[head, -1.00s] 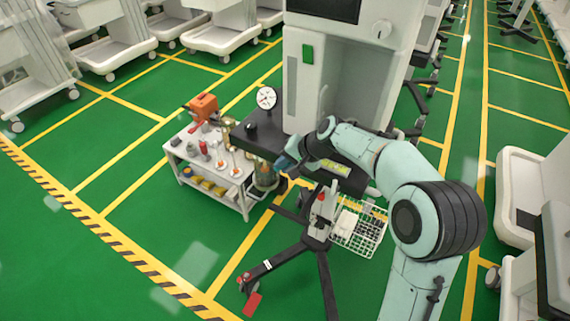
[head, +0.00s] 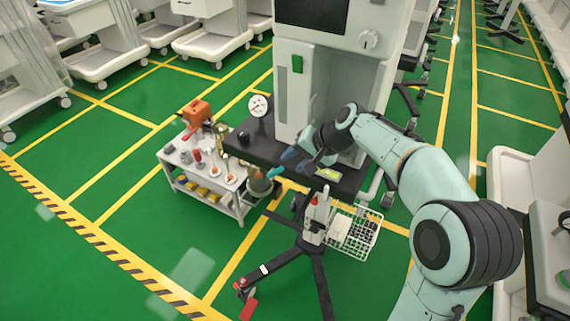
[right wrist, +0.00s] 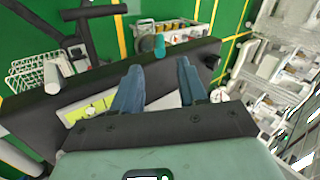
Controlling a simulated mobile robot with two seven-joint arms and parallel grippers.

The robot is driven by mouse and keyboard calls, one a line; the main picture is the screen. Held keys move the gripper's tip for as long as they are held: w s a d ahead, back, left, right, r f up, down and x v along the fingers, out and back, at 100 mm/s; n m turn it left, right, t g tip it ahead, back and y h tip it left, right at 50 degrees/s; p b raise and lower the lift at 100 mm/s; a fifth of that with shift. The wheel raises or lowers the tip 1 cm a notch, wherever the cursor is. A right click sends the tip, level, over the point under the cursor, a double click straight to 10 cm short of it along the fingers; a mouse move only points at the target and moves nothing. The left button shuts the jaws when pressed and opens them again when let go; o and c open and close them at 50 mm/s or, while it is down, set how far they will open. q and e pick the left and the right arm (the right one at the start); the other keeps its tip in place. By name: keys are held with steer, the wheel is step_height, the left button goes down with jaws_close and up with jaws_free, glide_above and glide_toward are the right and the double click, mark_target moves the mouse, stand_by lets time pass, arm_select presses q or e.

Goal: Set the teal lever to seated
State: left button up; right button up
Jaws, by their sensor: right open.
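The teal lever (head: 275,172) sticks out at the front edge of the black worktop of the anaesthesia cart, above a canister (head: 259,186). In the right wrist view the lever (right wrist: 160,46) shows as a short teal stub beyond the worktop edge, between the lines of my fingers. My right gripper (head: 295,160) is over the worktop, just right of and behind the lever. Its two blue fingers (right wrist: 160,72) are apart with nothing between them, and they do not touch the lever. My left gripper is not in view.
A round gauge (head: 259,105) stands on the worktop's left side. A white side table (head: 219,199) with tools stands to the left. A wire basket (head: 355,232) and the cart's dark legs are below.

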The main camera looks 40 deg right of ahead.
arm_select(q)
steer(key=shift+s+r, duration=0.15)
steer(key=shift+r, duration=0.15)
arm_select(e)
steer(key=v, duration=0.4)
steer(key=shift+s+r, duration=0.15)
steer(key=shift+r, duration=0.05)
steer(key=shift+a+f+p, duration=0.1)
steer(key=shift+f+p, duration=0.2)
steer(key=shift+p, duration=0.05)
jaws_close()
steer(key=n+g+h+p, duration=0.4)
steer(key=g+h+p, duration=0.55)
steer(key=h, duration=0.65)
glide_toward(275, 171)
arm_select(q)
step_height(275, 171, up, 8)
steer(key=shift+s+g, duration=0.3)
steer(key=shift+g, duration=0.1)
arm_select(e)
steer(key=shift+g, duration=0.25)
steer(key=x, duration=0.6)
steer(key=shift+d+f, duration=0.15)
steer(key=shift+d, duration=0.2)
